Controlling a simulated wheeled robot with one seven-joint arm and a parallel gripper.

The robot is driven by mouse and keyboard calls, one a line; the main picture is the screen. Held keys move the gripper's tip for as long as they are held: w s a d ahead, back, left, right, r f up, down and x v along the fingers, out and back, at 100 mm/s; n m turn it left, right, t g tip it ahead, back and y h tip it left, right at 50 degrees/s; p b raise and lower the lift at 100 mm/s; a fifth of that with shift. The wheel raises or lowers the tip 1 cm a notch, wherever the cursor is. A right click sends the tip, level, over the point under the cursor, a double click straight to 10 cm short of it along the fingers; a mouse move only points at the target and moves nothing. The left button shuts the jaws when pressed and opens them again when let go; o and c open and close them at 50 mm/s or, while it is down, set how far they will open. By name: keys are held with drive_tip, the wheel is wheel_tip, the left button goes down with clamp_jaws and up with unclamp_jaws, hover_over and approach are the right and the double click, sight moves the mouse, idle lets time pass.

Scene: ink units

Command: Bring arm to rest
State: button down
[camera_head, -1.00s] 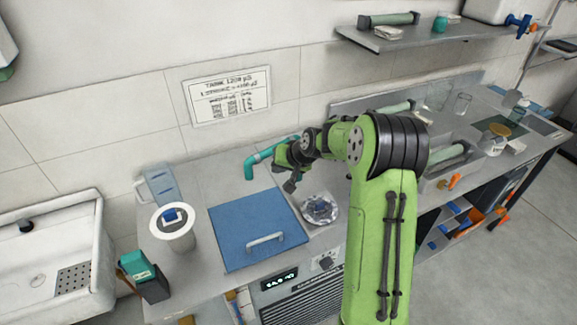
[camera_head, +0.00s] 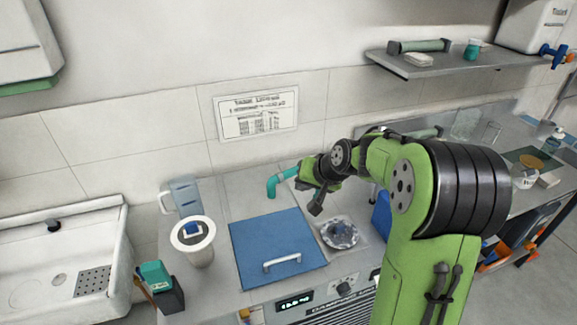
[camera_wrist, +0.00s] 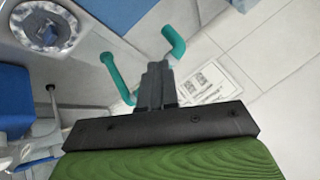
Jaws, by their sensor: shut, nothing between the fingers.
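My green arm (camera_head: 425,280) rises at the right of the head view and bends left over the worktop. My gripper (camera_head: 316,208) hangs above the worktop between the teal tap and the round metal fitting, tip pointing down. In the wrist view my gripper (camera_wrist: 157,72) is shut, its dark fingers together with nothing between them. The teal tap (camera_wrist: 172,45) shows just beyond the fingers there. It also stands behind the blue lid in the head view (camera_head: 274,184). The fingers look apart from the worktop, though the exact gap cannot be told.
A blue lid (camera_head: 275,235) with a handle lies left of the round metal fitting (camera_head: 340,234). A white container (camera_head: 195,245), a clear jug (camera_head: 184,196) and a sink (camera_head: 50,240) are further left. A wall shelf (camera_head: 440,62) hangs at the upper right, above my arm.

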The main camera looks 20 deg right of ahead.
drive_tip(key=s+a+r+n+g+h, duration=0.1)
drive_tip(key=s+a+r+n, duration=0.1)
drive_tip(key=s+a+r, duration=0.3)
drive_tip(key=s+a+r+n+h, duration=0.1)
drive_tip(key=s+a, duration=0.1)
drive_tip(key=s, duration=0.5)
drive_tip(key=s+a+n+g, duration=0.1)
drive_tip(key=s+a+n, duration=0.1)
drive_tip(key=s, duration=1.5)
drive_tip(key=shift+s, duration=0.3)
